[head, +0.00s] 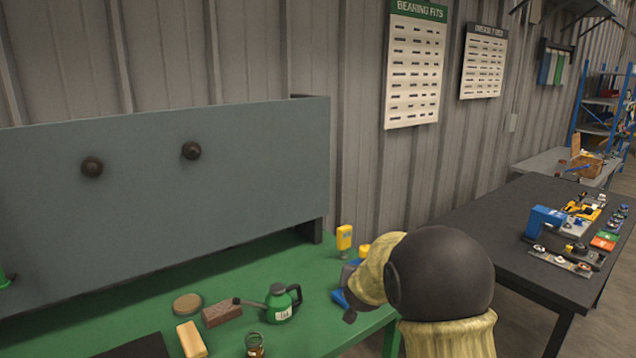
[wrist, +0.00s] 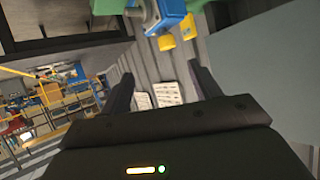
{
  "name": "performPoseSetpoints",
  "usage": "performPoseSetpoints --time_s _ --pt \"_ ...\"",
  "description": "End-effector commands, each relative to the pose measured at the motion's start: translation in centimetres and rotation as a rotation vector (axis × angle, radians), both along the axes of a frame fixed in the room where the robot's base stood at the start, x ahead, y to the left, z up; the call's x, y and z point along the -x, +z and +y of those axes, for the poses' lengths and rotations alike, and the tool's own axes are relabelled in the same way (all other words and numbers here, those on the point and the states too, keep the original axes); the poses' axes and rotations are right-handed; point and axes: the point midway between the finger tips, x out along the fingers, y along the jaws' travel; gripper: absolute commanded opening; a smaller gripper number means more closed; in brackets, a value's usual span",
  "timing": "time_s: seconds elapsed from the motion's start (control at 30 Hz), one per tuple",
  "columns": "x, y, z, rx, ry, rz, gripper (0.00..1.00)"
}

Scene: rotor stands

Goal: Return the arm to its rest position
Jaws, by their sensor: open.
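My gripper (wrist: 162,92) shows in the wrist view with its two dark fingers spread apart and nothing between them. Beyond the fingers are the ribbed wall and two posted charts. In the head view my arm is raised at the lower right, over the right end of the green bench (head: 310,318). The dark round joint and the tan sleeve of my arm hide part of the bench edge. My gripper's fingertips cannot be made out in the head view.
A green oil can (head: 279,303), a brown block (head: 221,313) and a yellow block (head: 191,339) stand on the bench. A blue and yellow device (head: 344,238) is close to my arm. A grey panel (head: 150,190) rises behind. A dark table (head: 500,232) with parts stands right.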

Motion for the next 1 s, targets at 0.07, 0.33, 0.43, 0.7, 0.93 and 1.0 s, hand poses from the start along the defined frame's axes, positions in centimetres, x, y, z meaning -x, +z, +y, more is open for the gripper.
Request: performPoseSetpoints --time_s 0.07,0.33,0.43,0.7,0.93,1.0 --pt "3.8 -0.3 -0.1 -0.027 0.07 0.104 0.63" --pt "19.5 -3.7 -0.9 -0.067 0.232 0.521 0.63" --pt "25.4 -4.7 -1.7 -0.059 0.253 0.668 0.63" --pt "33.7 -6.0 -3.1 -0.028 0.261 0.874 0.63" --pt "33.7 -6.0 -3.1 -0.027 0.261 0.876 0.63" --pt "33.7 -6.0 -3.1 -0.027 0.261 0.876 0.63"
